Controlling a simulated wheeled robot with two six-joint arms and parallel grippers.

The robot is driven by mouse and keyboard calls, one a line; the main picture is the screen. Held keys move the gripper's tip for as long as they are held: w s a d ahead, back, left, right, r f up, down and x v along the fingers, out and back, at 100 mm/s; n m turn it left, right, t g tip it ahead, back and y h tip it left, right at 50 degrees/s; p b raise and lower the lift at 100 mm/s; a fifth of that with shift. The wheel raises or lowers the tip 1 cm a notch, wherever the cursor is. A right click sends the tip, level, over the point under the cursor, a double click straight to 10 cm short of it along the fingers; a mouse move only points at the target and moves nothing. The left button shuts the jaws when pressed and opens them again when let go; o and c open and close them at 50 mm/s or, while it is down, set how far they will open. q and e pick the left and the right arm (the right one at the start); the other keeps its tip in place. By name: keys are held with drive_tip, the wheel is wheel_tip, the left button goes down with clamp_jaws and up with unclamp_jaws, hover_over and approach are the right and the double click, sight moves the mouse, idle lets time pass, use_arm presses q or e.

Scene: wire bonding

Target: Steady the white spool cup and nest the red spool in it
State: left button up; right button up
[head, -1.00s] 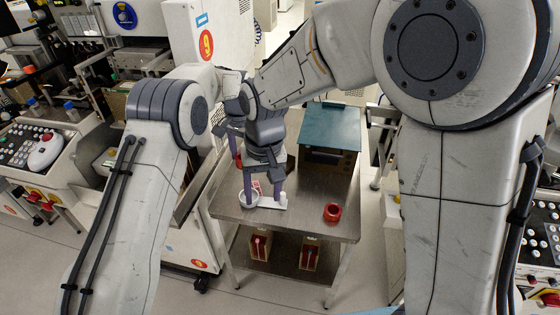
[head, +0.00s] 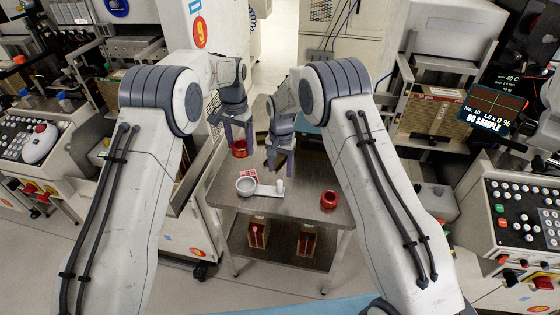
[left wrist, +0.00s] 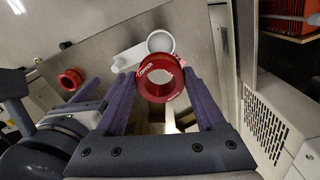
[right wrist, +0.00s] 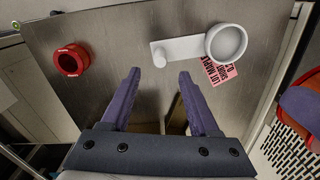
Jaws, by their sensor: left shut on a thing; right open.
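The white spool cup (head: 246,187) sits on the steel table, with a flat white arm (head: 268,190) ending in a small upright post. It also shows in the right wrist view (right wrist: 227,43) and the left wrist view (left wrist: 160,41); it looks empty. My left gripper (head: 238,143) is shut on a red spool (head: 239,149), marked COPPER in the left wrist view (left wrist: 160,79), and holds it above the table behind the cup. My right gripper (head: 280,162) is open and empty above the table, close to the post end. A second red spool (head: 329,200) stands at right on the table.
The steel table (head: 300,215) has free room between the cup and the second spool. A pink label (right wrist: 217,71) lies beside the cup. Wooden holders with red items (head: 257,234) stand on the lower shelf. Machines flank both sides.

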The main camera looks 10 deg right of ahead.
sight(280, 181)
wheel_tip(280, 181, down, 9)
drive_tip(key=shift+r, duration=0.2)
clamp_jaws()
use_arm(q)
wheel_tip(280, 181, down, 8)
drive_tip(key=n, duration=0.2)
drive_tip(key=shift+s, duration=0.15)
